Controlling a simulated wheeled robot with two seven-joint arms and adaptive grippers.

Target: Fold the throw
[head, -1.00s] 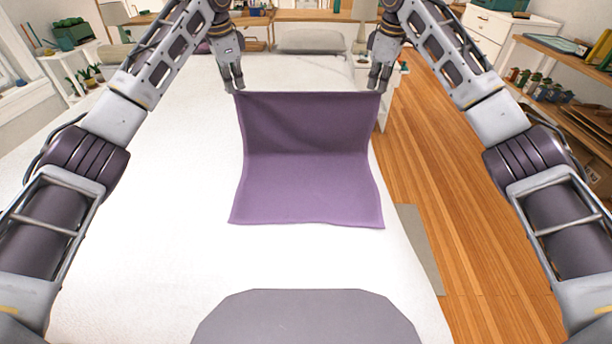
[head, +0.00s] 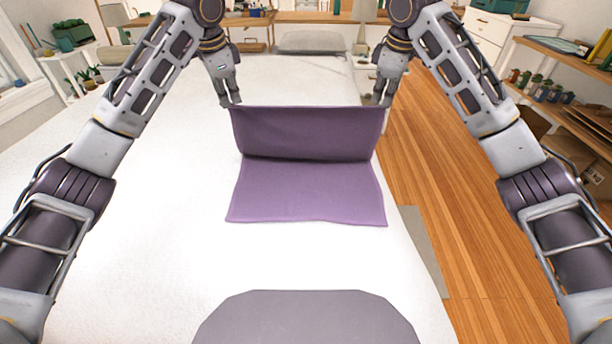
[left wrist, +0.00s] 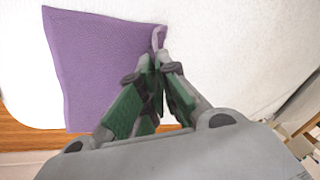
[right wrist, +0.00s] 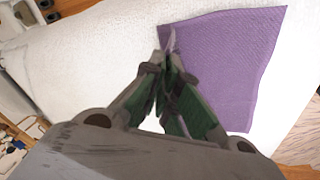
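The purple throw (head: 305,190) lies with its near half flat on the white bed. Its far half is lifted and hangs as a darker upright panel from a taut top edge. My left gripper (head: 231,104) is shut on the throw's far left corner. My right gripper (head: 381,103) is shut on its far right corner. In the left wrist view, the closed fingers (left wrist: 158,62) pinch a small fold of the throw (left wrist: 100,65). In the right wrist view, the closed fingers (right wrist: 168,58) pinch the other corner of the throw (right wrist: 230,65).
The white bed (head: 140,230) is clear left of the throw and in front of it. A pillow (head: 312,42) lies at the bed's far end. Wooden floor (head: 450,190) runs along the right side, with a shelf (head: 560,60) of small plants beyond.

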